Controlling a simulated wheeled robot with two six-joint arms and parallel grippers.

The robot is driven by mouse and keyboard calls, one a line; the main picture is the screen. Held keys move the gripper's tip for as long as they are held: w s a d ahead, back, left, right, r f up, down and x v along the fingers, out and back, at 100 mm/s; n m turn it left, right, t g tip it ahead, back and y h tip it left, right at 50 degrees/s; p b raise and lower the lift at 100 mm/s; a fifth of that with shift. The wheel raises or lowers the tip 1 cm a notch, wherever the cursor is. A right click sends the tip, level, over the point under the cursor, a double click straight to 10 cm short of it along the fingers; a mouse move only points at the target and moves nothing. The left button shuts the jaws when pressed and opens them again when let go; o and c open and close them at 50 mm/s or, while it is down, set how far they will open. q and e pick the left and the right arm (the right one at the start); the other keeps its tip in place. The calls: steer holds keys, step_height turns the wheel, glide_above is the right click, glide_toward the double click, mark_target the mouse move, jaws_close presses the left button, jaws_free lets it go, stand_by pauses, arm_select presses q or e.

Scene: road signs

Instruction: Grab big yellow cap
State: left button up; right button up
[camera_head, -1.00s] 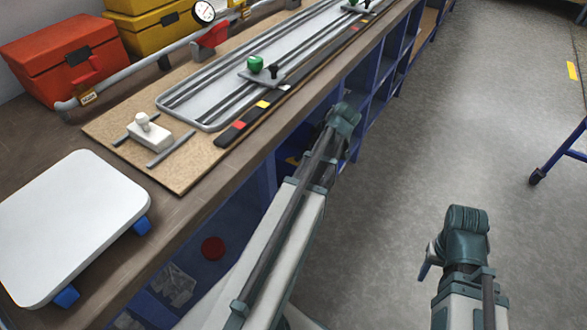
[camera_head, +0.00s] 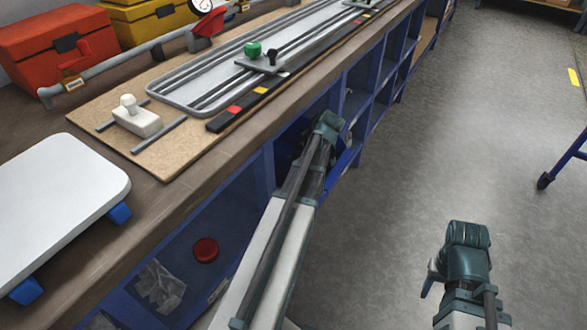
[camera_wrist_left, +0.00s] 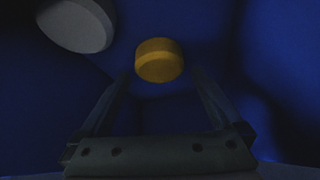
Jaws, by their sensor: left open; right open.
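A round yellow cap (camera_wrist_left: 159,60) lies in the dark blue bin in the left wrist view, ahead of the fingertips and roughly centred between them. My left gripper (camera_wrist_left: 160,80) is open and empty, and the cap looks beyond its tips. In the head view my left arm reaches into a blue shelf compartment under the bench, where its gripper and the yellow cap are hidden. My right gripper (camera_head: 430,282) hangs over the floor at the lower right, well away from the shelf, open with its fingers only partly visible.
A pale grey round cap (camera_wrist_left: 75,24) lies left of the yellow one. A red cap (camera_head: 205,250) and clear pieces (camera_head: 158,288) lie in the nearer compartment. The blue shelf dividers (camera_head: 262,170) and bench edge (camera_head: 190,205) are close to my left arm. Floor (camera_head: 430,150) at right is open.

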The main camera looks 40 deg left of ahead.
arm_select(q)
steer(key=b+x, duration=0.1)
steer(key=x, duration=0.1)
steer(key=shift+a+f, duration=0.1)
steer(key=shift+f, duration=0.15)
steer(key=shift+r, duration=0.1)
arm_select(e)
step_height(320, 180, down, 2)
steer(key=shift+f, duration=0.1)
arm_select(q)
steer(key=c, duration=1.1)
